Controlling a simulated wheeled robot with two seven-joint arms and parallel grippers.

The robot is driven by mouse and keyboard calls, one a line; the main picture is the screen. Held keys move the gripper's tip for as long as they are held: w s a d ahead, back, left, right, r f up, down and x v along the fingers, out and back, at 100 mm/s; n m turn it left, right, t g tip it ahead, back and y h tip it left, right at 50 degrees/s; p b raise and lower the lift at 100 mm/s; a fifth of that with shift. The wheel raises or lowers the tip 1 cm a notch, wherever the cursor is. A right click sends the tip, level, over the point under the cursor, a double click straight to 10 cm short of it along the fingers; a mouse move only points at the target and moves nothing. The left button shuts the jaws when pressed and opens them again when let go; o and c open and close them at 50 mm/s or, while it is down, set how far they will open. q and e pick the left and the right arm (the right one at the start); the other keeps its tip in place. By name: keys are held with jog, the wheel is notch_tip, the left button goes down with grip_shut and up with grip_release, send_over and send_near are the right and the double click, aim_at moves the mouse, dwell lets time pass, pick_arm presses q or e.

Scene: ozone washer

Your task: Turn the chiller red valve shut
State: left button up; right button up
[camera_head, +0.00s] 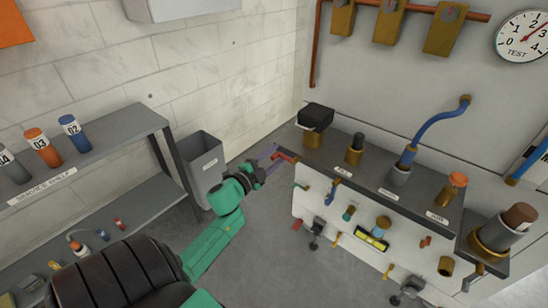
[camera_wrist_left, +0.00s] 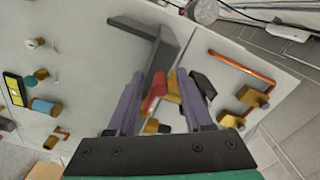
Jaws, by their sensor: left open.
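The red valve handle (camera_head: 287,157) sticks out at the left end of the grey-topped bench unit in the head view. In the left wrist view the red handle (camera_wrist_left: 155,92) shows between my two purple fingers, with brass-coloured parts beside it. My left gripper (camera_head: 271,160) is open, with its fingertips close to the handle. In the left wrist view the left gripper (camera_wrist_left: 160,95) has a finger on each side of the red handle. I cannot tell whether a finger touches it. My right gripper is in neither view.
The bench unit's dark top (camera_head: 360,180) carries several fittings, including a black-topped one (camera_head: 316,117) near the handle. A grey bin (camera_head: 204,165) stands left of my left gripper. A service shelf (camera_head: 90,155) with labelled bottles is further left. Floor between is clear.

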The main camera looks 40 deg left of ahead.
pick_arm(q)
grip_shut()
